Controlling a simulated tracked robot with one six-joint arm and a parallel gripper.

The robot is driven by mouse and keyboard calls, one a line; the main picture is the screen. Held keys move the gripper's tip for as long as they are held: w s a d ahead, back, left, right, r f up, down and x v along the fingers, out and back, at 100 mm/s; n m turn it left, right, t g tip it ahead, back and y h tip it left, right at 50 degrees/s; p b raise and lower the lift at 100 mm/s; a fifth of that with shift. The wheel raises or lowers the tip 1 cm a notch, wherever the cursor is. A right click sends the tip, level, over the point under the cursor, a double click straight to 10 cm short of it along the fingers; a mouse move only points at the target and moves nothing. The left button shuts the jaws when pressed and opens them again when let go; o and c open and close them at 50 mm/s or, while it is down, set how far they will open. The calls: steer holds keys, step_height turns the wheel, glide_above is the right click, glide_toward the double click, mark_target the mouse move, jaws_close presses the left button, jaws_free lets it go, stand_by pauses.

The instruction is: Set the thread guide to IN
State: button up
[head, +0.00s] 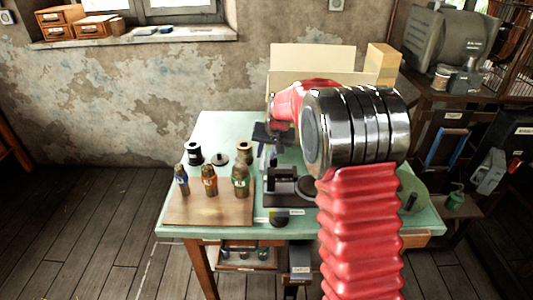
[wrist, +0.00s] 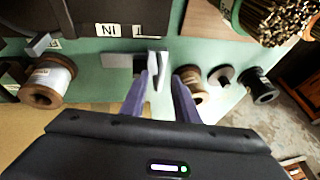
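In the wrist view, a pale grey upright tab (wrist: 157,57), which looks like the thread guide, stands beside a flat grey plate (wrist: 117,61) on the green bench. A white label (wrist: 108,30) reading IN upside down is on the dark body near it, with a second small label (wrist: 145,31) to its right. My gripper (wrist: 163,77) has its two purple fingers apart, with the tab just beyond and between their tips. Whether they touch it cannot be told. In the head view my gripper (head: 267,153) points down over the bench; the guide is hidden there.
A brown spool (wrist: 47,82) stands left of the tab; another spool (wrist: 192,82) is close beside the right finger. A black spool (wrist: 258,87) is farther right.

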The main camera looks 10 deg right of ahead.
jaws_close()
stand_by(0.6)
